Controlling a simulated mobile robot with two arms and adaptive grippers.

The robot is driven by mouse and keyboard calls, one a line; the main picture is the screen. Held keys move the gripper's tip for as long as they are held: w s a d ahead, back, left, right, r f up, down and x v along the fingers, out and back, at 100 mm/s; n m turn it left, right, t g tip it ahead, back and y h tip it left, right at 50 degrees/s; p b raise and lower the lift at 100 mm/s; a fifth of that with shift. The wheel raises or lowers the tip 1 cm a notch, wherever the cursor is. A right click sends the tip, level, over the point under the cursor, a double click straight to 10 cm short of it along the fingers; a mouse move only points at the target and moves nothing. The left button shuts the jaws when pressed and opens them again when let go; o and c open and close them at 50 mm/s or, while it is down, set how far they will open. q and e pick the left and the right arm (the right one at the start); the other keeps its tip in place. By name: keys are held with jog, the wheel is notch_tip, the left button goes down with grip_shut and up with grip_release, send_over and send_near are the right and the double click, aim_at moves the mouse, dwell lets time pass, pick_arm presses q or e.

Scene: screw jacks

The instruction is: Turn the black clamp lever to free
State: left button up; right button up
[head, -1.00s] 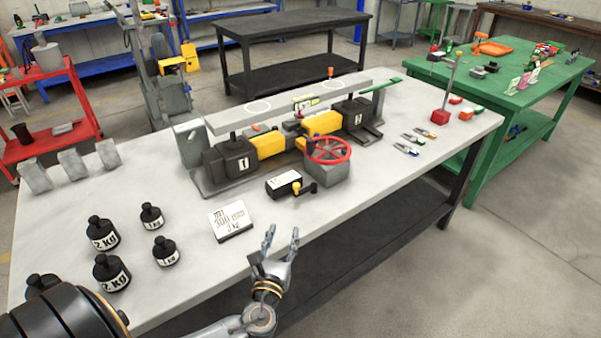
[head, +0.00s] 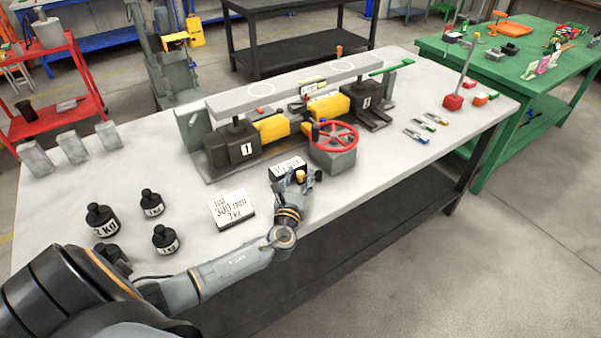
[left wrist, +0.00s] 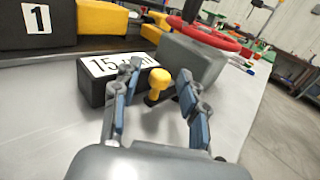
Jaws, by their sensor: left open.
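A small black box with a white label (head: 286,167) stands on the grey bench; it also shows in the left wrist view (left wrist: 92,92). My left gripper (head: 297,181) is open at the front of the box. In the left wrist view its fingers (left wrist: 157,84) stand on either side of the yellow knob, apart from it. The far end of the lever is hidden by the fingers. My right gripper is not in view.
A red handwheel (head: 331,135) on a grey block stands just behind and right. The jack unit with yellow and black blocks (head: 229,150) is behind the box. A white labelled plate (head: 232,208) and black weights (head: 102,219) lie left. Bench space at right front is clear.

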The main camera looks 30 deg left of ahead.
pick_arm(q)
jog(key=shift+w+a, duration=0.15)
jog(key=shift+w, duration=0.45)
jog(key=shift+w+a, duration=0.1)
jog(key=shift+c, duration=0.9)
jog(key=c, duration=0.7)
grip_shut()
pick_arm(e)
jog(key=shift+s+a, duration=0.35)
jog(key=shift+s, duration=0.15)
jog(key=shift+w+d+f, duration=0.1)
